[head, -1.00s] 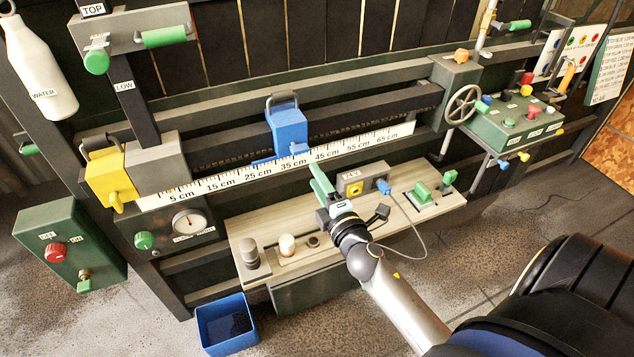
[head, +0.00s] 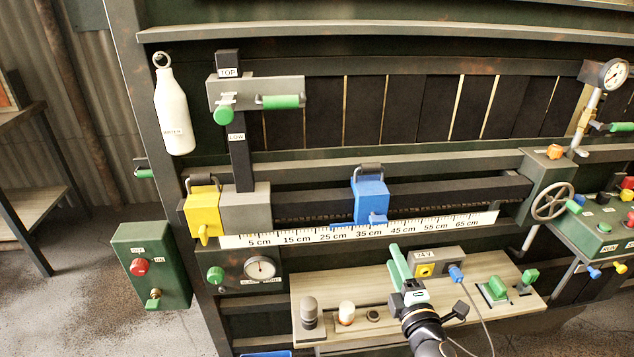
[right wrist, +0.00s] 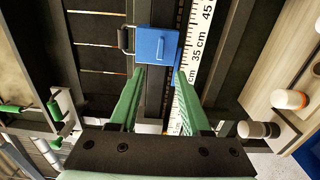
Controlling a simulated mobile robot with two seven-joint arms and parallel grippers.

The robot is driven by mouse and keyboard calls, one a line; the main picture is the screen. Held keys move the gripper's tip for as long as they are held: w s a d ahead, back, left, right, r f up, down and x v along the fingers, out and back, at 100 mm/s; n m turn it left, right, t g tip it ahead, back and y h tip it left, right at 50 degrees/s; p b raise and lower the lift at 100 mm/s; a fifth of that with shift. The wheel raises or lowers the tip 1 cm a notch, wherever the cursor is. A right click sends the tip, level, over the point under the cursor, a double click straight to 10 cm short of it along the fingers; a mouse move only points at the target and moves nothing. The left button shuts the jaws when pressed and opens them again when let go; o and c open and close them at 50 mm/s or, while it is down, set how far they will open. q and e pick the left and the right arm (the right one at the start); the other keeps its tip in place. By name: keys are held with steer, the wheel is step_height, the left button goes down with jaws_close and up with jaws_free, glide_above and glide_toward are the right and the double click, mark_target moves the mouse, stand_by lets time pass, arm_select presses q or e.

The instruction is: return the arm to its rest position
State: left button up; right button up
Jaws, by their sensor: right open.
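My right gripper (head: 394,262) has green fingers and hangs over the rear edge of the pale bench, below the ruler. In the right wrist view its two fingers (right wrist: 159,74) are apart, with nothing held between them. The blue slider block (right wrist: 157,44) lies ahead of the fingertips. In the head view this block (head: 369,200) sits on the dark rail above the ruler (head: 350,232), near the 35 cm mark, clear of the gripper. My left gripper is not in view.
Beside the right gripper stand a 24 V box (head: 440,258) with a blue plug (head: 456,273) and a grey cable. Green switches (head: 497,288) are to its right, small knobs (head: 346,312) to its left. A handwheel (head: 552,201) and green control box (head: 600,232) stand farther right.

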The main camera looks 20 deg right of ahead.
steer(key=s+a+f+m+g+y+p, duration=0.3)
steer(key=s+a+f+m, duration=0.4)
steer(key=s, duration=0.3)
steer(key=s+a+f+m+g+y+p, duration=0.3)
steer(key=s+a+f+m+g+p, duration=0.1)
steer(key=s+a, duration=0.5)
step_height(320, 180, down, 3)
steer(key=s+m+g, duration=0.1)
steer(key=m, duration=0.1)
steer(key=shift+s+r+m+g+p, duration=0.15)
steer(key=shift+s+m+g+p, duration=0.15)
steer(key=shift+s+m, duration=0.1)
